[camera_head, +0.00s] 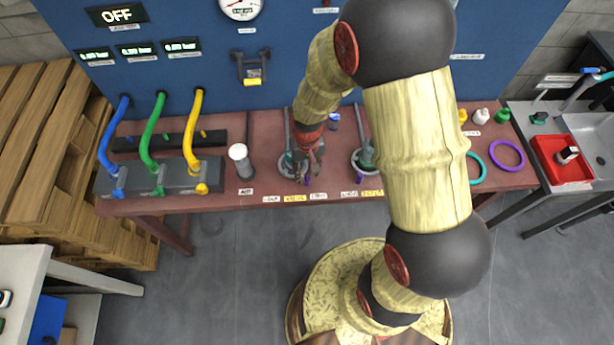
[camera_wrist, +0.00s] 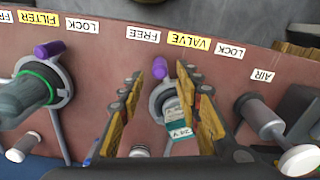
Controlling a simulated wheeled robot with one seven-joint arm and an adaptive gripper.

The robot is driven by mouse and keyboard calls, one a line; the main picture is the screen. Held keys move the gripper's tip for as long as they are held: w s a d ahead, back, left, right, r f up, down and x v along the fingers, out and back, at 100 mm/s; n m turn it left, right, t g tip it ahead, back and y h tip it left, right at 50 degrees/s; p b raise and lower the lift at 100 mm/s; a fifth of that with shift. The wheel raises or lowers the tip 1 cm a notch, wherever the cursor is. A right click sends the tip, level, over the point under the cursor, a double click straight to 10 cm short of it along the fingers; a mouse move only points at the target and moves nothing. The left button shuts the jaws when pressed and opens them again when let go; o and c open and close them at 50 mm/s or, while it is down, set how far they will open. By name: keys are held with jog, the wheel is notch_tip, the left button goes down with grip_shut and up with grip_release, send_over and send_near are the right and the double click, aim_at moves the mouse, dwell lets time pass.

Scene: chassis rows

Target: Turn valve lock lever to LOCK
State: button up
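The valve lock lever (camera_wrist: 160,68) is a short purple knob on a grey ring collar (camera_wrist: 157,100). In the wrist view it points toward the gap between the FREE label (camera_wrist: 143,34) and the yellow VALVE label (camera_wrist: 189,41), nearer FREE. The LOCK label (camera_wrist: 230,50) is farther right. A teal-banded part marked 24 V (camera_wrist: 180,130) shows at the collar, partly hidden by a finger. My gripper (camera_wrist: 160,80) is open, its yellow-black fingers on either side of the lever, with no clear contact. In the head view my gripper (camera_head: 312,158) is over the valve station, largely hiding it.
The filter station's purple lever (camera_wrist: 48,50) is to the left in the wrist view. The white-capped AIR cylinder (camera_wrist: 270,125) is to the right. Blue, green and yellow hoses (camera_head: 155,130) stand left on the red-brown bench (camera_head: 220,202). Rings and a red tray (camera_head: 560,160) are right.

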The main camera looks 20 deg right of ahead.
aim_at(307, 176)
jog(key=shift+s+f+b, duration=0.1)
jog(key=shift+f+b, duration=0.2)
jog(key=shift+f, duration=1.55)
jog(key=shift+c, duration=0.3)
jog(key=c, duration=0.8)
grip_shut()
